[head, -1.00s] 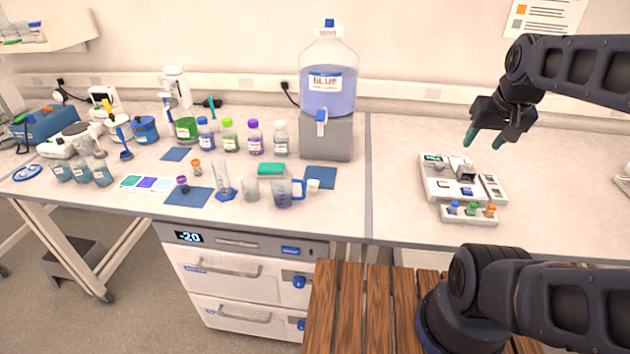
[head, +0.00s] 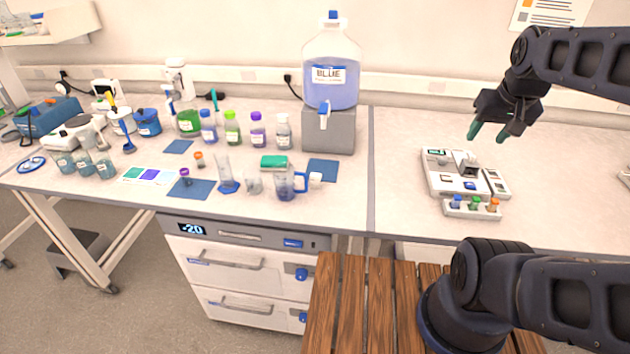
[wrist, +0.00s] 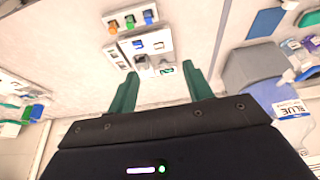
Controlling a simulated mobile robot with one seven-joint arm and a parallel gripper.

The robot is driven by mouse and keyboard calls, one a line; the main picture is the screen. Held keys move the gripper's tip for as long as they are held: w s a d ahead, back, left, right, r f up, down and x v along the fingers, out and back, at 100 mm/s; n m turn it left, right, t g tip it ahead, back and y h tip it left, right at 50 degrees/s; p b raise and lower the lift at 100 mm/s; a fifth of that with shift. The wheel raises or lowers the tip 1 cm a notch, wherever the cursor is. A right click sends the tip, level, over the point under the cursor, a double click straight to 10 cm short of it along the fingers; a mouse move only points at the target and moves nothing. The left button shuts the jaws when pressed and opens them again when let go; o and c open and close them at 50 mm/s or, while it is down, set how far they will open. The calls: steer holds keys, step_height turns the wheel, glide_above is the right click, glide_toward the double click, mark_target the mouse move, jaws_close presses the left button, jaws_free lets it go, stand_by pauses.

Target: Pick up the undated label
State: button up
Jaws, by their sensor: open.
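I cannot make out an undated label for certain in either view. A white bench device (head: 438,181) with a small screen, a grey raised part and small blue and dark pieces lies on the right part of the counter; a label on it would be too small to read. The device also shows in the wrist view (wrist: 150,40), beyond the fingertips. My gripper (head: 488,133) is open and empty, with green fingers, above and behind the device. In the wrist view my gripper (wrist: 162,84) has its fingers wide apart with nothing between them.
A small rack (head: 471,209) with blue, green and orange caps sits at the device's front edge. A large blue-liquid jug (head: 331,85) stands on a grey block (head: 328,140) to the left. Bottles, beakers and blue mats fill the counter further left.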

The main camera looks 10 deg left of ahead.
steer(key=shift+c, duration=0.6)
